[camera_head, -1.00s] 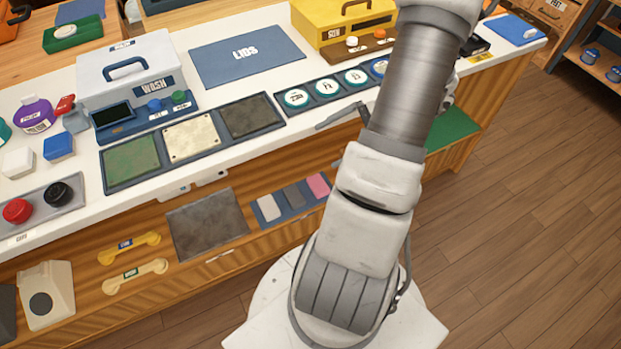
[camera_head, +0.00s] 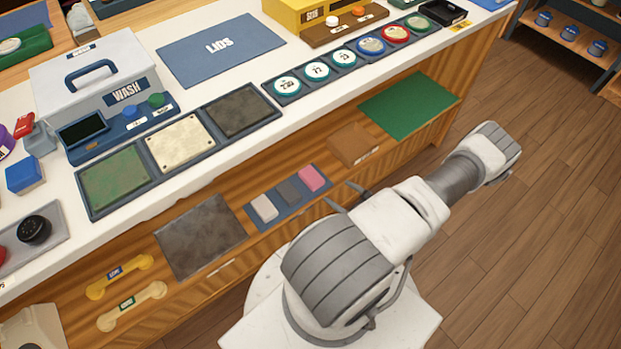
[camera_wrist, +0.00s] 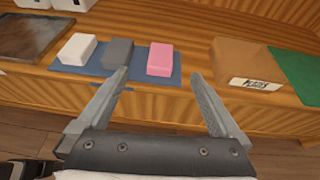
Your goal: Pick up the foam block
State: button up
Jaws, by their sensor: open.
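Three small blocks lie in a row on a blue mat (camera_head: 263,221) on the lower wooden shelf: a white one (camera_head: 264,208), a dark grey one (camera_head: 289,192) and a pink one (camera_head: 312,178). No label shows which is the foam block. In the wrist view the white block (camera_wrist: 77,49), grey block (camera_wrist: 118,53) and pink block (camera_wrist: 160,59) lie beyond the fingertips. My gripper (camera_wrist: 160,76) is open and empty, with the pink block roughly centred between its fingers and the grey one near the left finger. It also shows in the head view (camera_head: 346,198), beside the mat.
A brown labelled box (camera_head: 352,145) and a green mat (camera_head: 410,104) are right of the blocks. The white counter (camera_head: 190,190) overhangs the shelf from behind.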

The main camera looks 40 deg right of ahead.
jog(key=f, duration=0.1)
jog(key=b, duration=0.3)
send_near(310, 174)
jog(key=shift+m, duration=0.3)
jog(key=x, duration=0.4)
jog(key=shift+w+a, duration=0.2)
jog(key=shift+w, duration=0.2)
jog(key=b+x, duration=0.1)
jog(key=x, duration=0.1)
jog(key=b+x, duration=0.1)
jog(key=x, duration=0.1)
jog(key=shift+w+d+f+b, duration=0.15)
jog(key=shift+w+f+b, duration=0.1)
jog(key=shift+f+b, duration=0.15)
jog(key=shift+w, duration=0.25)
jog(key=c, duration=1.3)
